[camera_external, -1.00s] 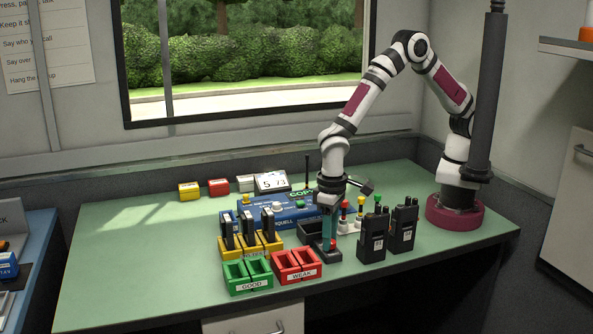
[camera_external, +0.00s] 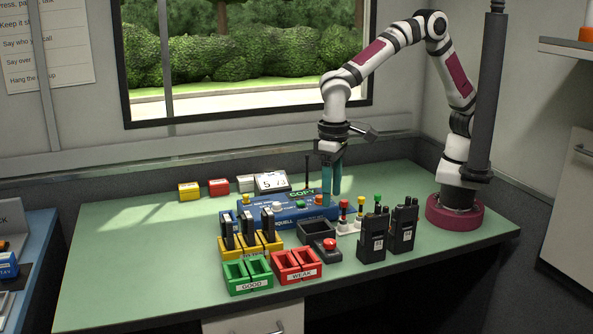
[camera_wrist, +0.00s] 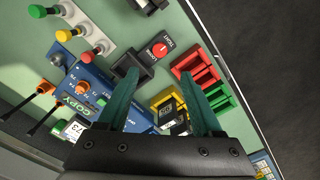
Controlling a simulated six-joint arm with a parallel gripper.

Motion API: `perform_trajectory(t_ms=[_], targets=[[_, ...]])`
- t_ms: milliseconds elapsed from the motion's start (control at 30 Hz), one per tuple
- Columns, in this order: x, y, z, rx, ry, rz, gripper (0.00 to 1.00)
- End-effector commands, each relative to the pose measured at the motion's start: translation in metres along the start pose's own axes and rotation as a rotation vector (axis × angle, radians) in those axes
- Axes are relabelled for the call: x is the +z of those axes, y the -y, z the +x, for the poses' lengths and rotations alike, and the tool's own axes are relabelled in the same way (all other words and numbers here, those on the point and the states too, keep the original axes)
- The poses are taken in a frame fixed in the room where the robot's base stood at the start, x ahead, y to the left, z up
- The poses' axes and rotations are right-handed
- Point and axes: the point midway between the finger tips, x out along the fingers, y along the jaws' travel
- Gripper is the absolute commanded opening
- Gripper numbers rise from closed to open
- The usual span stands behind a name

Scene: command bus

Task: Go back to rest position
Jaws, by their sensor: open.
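My gripper (camera_external: 332,182) has two teal fingers and points down, raised above the blue radio unit (camera_external: 285,219) on the green table. Its fingers stand apart with nothing between them. In the wrist view my gripper (camera_wrist: 160,100) also shows open and empty, with the blue unit (camera_wrist: 82,84) to the left of and behind the fingers. My white arm with maroon panels reaches out from its round maroon base at the right of the table.
Below are a red button box (camera_external: 328,245), a black tray (camera_external: 316,230), green (camera_external: 247,282) and red (camera_external: 297,273) bins, a yellow rack (camera_external: 238,251), two black handsets (camera_external: 373,240) and coloured knobs (camera_external: 360,205). A dark pole (camera_external: 488,100) stands by my base. The table's left side is clear.

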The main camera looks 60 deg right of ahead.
Motion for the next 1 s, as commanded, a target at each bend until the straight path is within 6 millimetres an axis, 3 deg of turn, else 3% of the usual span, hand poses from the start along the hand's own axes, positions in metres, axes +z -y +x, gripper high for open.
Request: perform_trajectory(t_ms=[100, 200, 667, 733, 767, 867, 933, 1000], targets=[[0.000, 0.001, -0.024, -0.002, -0.002, 0.000, 0.67], [0.000, 0.000, -0.035, 0.000, 0.000, 0.001, 0.67], [0.000, 0.000, -0.038, 0.000, 0.001, 0.001, 0.67], [-0.003, -0.009, -0.042, -0.002, 0.002, 0.013, 0.67], [-0.005, -0.020, -0.047, -0.004, 0.005, 0.027, 0.67], [-0.010, -0.091, -0.071, -0.023, 0.021, 0.117, 0.67], [0.004, -0.158, -0.087, -0.044, 0.036, 0.202, 0.67], [0.033, -0.216, -0.093, -0.071, 0.050, 0.288, 0.67]])
